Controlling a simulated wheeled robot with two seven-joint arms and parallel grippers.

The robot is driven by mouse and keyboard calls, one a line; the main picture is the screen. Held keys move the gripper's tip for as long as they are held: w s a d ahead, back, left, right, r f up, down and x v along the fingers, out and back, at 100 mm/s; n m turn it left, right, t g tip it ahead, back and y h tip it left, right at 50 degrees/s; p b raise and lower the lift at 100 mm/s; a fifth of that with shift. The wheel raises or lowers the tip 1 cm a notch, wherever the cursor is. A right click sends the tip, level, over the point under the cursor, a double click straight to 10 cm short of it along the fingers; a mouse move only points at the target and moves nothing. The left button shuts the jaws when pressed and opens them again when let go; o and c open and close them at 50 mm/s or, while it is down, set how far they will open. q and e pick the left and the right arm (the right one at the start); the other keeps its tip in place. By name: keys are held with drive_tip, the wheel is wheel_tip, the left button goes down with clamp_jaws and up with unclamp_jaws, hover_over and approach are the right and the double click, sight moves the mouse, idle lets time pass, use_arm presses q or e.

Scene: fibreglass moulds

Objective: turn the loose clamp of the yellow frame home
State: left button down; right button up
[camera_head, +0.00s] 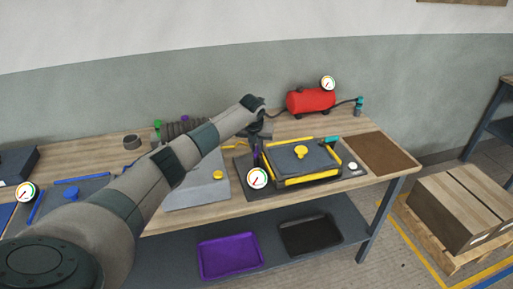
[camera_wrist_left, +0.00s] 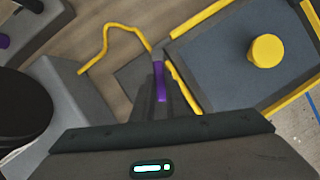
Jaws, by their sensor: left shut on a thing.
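The yellow frame (camera_head: 312,178) lies around a dark grey mould plate on the right part of the workbench, with a yellow knob (camera_head: 301,152) on top. In the left wrist view its yellow bar (camera_wrist_left: 202,18) and the yellow knob (camera_wrist_left: 266,50) are at the right. My left gripper (camera_head: 256,146) points down at the frame's left side. In the left wrist view my left gripper (camera_wrist_left: 158,85) is shut on a narrow purple handle (camera_wrist_left: 160,80), beside the frame's corner. A teal clamp handle (camera_head: 332,140) is at the frame's far right corner. My right gripper is not in view.
A pressure gauge (camera_head: 257,178) stands at the frame's near left corner. A grey block (camera_head: 200,193) is to the left, under my arm. A red tank (camera_head: 311,100) stands behind. A brown mat (camera_head: 380,153) lies bare at right. A yellow strand (camera_wrist_left: 112,26) lies nearby.

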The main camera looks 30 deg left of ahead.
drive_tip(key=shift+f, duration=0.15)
